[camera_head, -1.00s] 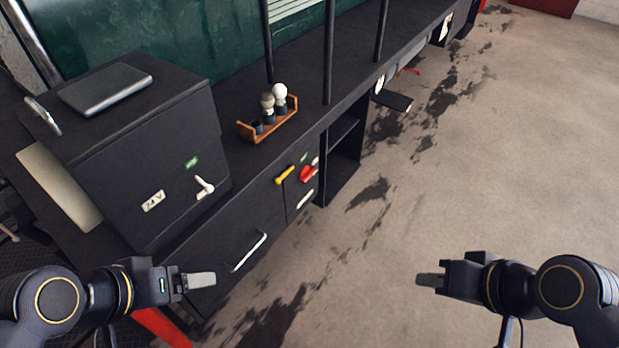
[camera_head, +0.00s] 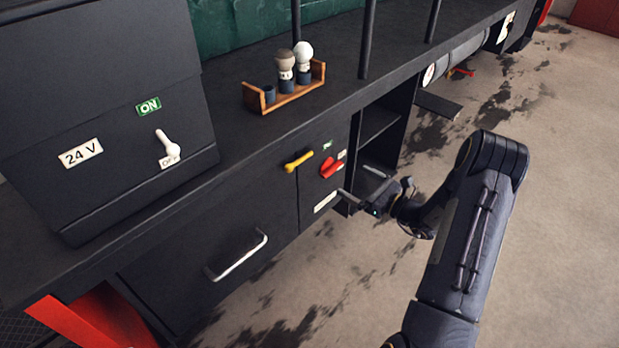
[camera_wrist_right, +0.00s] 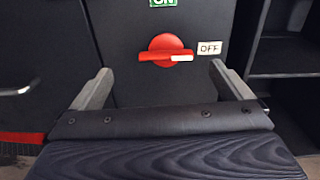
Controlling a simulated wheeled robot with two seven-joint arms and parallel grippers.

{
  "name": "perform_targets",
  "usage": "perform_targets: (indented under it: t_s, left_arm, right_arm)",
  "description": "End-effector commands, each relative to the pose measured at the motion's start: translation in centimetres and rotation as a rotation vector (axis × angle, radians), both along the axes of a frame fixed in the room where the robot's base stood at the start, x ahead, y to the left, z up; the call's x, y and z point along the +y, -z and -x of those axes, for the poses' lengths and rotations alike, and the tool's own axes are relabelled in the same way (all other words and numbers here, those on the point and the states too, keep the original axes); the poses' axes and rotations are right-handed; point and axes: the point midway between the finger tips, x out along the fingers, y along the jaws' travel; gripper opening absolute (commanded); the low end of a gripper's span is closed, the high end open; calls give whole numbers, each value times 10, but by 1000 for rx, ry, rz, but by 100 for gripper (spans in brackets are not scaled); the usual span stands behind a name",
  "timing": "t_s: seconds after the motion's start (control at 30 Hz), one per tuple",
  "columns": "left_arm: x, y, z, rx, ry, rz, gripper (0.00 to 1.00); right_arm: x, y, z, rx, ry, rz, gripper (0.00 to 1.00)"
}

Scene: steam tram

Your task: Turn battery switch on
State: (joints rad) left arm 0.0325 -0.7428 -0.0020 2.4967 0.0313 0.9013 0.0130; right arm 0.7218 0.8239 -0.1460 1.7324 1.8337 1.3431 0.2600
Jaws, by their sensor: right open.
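A red rotary switch (camera_head: 331,167) is on the dark cabinet front, with a green label above it. The right wrist view shows the red switch (camera_wrist_right: 160,43) close up. Its white-marked end points right at the OFF label (camera_wrist_right: 209,48), and the green ON label (camera_wrist_right: 163,2) is cut off above. My right gripper (camera_head: 347,197) is in front of the cabinet, below and right of the switch in the head view. In the wrist view its fingers (camera_wrist_right: 163,80) are spread and empty, with the switch beyond and between them. My left gripper is out of view.
A 24 V box (camera_head: 105,145) with a white lever (camera_head: 168,144) by its OFF label stands left. A yellow handle (camera_head: 298,160) is left of the switch, above a drawer handle (camera_head: 237,256). A wooden rack (camera_head: 285,93) stands on the counter. Open floor lies right.

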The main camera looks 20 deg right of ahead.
Motion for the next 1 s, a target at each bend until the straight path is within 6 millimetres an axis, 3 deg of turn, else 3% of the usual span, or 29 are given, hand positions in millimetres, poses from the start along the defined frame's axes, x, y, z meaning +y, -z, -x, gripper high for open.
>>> perform_targets:
  t_s: [0.03,0.1,0.6,0.97,1.0]
  left_arm:
    - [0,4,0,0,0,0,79]
    - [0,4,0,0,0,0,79]
    - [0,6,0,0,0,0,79]
    - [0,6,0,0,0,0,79]
    - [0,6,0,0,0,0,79]
  right_arm:
    - [-6,11,-1,4,23,-15,98]
    - [-8,14,-4,5,37,-25,98]
    - [20,13,-67,5,34,-23,98]
    - [21,12,-73,5,36,-24,98]
    - [21,12,-73,5,36,-24,93]
